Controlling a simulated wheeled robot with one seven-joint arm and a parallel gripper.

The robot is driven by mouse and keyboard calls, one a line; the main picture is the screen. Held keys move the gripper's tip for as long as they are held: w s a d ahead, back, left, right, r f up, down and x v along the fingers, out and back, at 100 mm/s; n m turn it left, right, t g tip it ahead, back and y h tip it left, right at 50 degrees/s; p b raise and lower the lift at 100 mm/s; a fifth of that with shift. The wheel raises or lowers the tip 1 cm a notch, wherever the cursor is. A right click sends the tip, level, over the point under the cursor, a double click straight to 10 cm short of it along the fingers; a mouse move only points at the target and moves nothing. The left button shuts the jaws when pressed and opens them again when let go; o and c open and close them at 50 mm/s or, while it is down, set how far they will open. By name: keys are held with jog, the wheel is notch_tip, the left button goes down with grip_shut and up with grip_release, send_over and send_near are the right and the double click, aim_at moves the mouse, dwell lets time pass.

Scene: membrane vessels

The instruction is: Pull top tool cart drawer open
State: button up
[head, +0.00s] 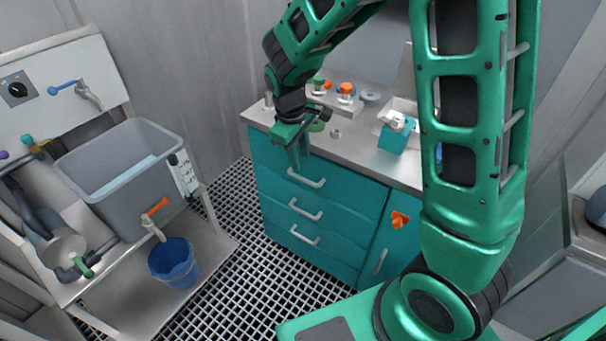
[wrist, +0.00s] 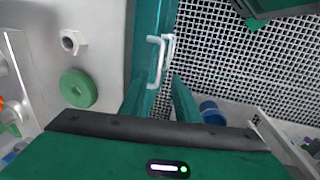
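The teal tool cart (head: 330,215) stands under a grey worktop, with a column of three drawers at its left. The top drawer (head: 268,157) looks flush with the cart front. Its pale bar handle (head: 307,179) shows just below my gripper (head: 298,160). In the wrist view the top handle (wrist: 154,66) lies ahead of the gap between the two green fingers of my gripper (wrist: 160,92). The fingers are apart with nothing held between them. I cannot tell whether either finger touches the handle. The middle handle (head: 305,209) and bottom handle (head: 304,235) are below.
The worktop (head: 365,150) holds a teal box (head: 394,136), knobs, a nut (wrist: 72,42) and a green ring (wrist: 78,89). A cabinet door with an orange emblem (head: 400,220) is right of the drawers. The grid floor (head: 235,215) before the drawers is clear. A blue bucket (head: 174,262) stands left.

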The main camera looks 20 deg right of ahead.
aim_at(304, 179)
jog(key=f, duration=0.3)
jog(key=d+f, duration=0.1)
jog(key=f, duration=0.2)
jog(key=w+f, duration=0.1)
jog(key=f, duration=0.1)
jog(key=shift+d+f, duration=0.25)
jog(key=shift+f, duration=0.15)
jog(key=shift+d, duration=0.1)
grip_shut()
